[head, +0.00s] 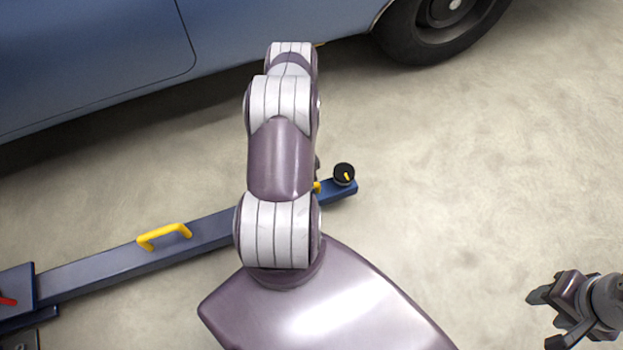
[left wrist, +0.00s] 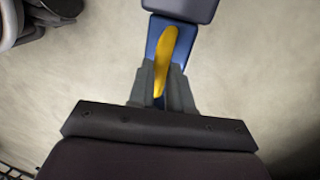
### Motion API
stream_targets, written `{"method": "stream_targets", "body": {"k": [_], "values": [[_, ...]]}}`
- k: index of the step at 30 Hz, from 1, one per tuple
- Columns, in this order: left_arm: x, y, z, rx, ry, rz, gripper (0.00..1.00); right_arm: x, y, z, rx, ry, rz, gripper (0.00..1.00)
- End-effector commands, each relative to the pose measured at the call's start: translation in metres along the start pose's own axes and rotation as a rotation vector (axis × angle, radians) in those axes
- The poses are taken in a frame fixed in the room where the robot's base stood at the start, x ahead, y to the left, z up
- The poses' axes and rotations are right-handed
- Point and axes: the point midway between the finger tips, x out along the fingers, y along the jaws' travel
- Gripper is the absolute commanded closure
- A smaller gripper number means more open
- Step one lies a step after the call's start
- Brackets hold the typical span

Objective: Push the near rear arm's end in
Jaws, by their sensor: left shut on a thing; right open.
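The lift arm (head: 135,260) lies low over the floor, running from lower left to a blue end section (head: 338,190) with a round black pad (head: 344,174). A yellow handle (head: 317,187) on that end section shows only as a sliver beside my left arm. In the left wrist view my left gripper (left wrist: 161,92) is shut on this yellow handle (left wrist: 168,50), above the blue end section (left wrist: 153,40). In the head view my left arm hides the left gripper. My right gripper (head: 547,320) is open and empty at the lower right, apart from the lift arm.
A second yellow handle (head: 164,236) stands on the grey outer section. A blue car (head: 100,60) with a dark wheel (head: 440,25) fills the back. A red piece (head: 8,301) shows at the lower left. The floor (head: 470,170) at the right is clear.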

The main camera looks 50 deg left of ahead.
Motion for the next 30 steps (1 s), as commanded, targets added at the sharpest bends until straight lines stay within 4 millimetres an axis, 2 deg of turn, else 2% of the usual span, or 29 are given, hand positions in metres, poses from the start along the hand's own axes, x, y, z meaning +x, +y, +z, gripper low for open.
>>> {"method": "stream_targets", "body": {"k": [7,8,10,20,23,30], "values": [[0.002,0.004,0.004,0.002,-0.005,0.012,1.0,0.0,0.0,0.0,0.0,0.0,0.0,0.52],[0.002,0.005,0.004,0.002,-0.005,0.012,0.79,0.0,0.0,0.0,0.0,0.0,0.0,0.52],[0.002,0.004,0.004,0.001,-0.005,0.012,0.56,0.0,0.0,0.0,0.0,0.0,0.0,0.52],[-0.004,0.002,0.002,0.001,-0.002,0.006,0.56,-0.003,0.0,0.0,0.0,0.0,0.0,0.52],[-0.025,0.002,0.002,-0.001,-0.001,0.003,0.56,-0.015,0.0,-0.002,0.0,0.0,0.0,0.52],[-0.091,0.003,0.003,-0.001,-0.002,0.006,0.56,-0.045,0.0,-0.005,0.0,0.0,0.0,0.52]]}}
